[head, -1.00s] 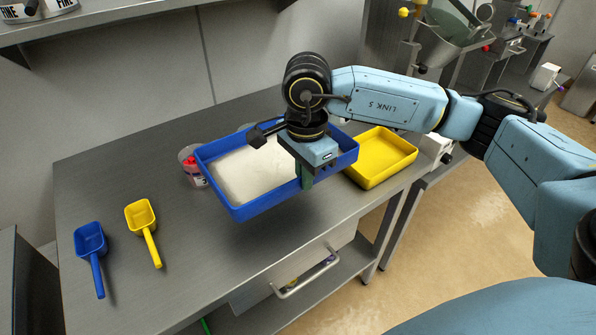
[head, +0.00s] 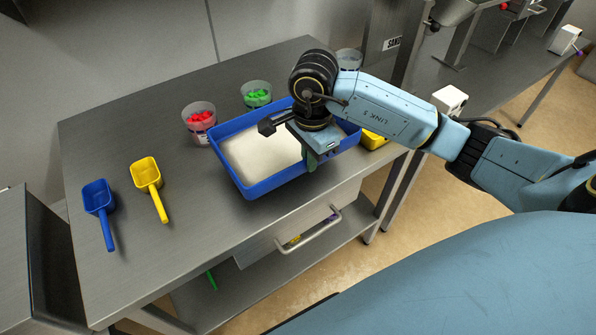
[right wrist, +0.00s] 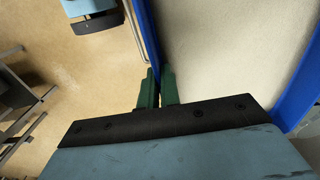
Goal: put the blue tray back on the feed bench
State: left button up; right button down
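The blue tray (head: 268,186), filled with a pale cream material, is over the right part of the grey metal bench (head: 130,240). It looks level and very low over the bench top; I cannot tell whether it touches. My right gripper (head: 309,160) is at the tray's right side, with its arm hiding part of the rim. In the right wrist view, the green fingers of my right gripper (right wrist: 158,88) are closed on either side of the blue tray wall (right wrist: 146,40). My left gripper is not in view.
A cup of red pieces (head: 199,122) stands close to the tray's left corner, and a cup of green pieces (head: 257,95) behind it. A yellow scoop (head: 148,177) and a blue scoop (head: 99,200) lie left. A yellow tray (head: 373,139) is partly hidden at right.

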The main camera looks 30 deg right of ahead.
notch_tip(320, 180, down, 8)
jog(key=shift+r, duration=0.25)
jog(key=shift+f, duration=0.1)
jog(key=c, duration=1.6)
grip_release()
notch_tip(320, 180, up, 12)
jog(key=shift+r, duration=0.1)
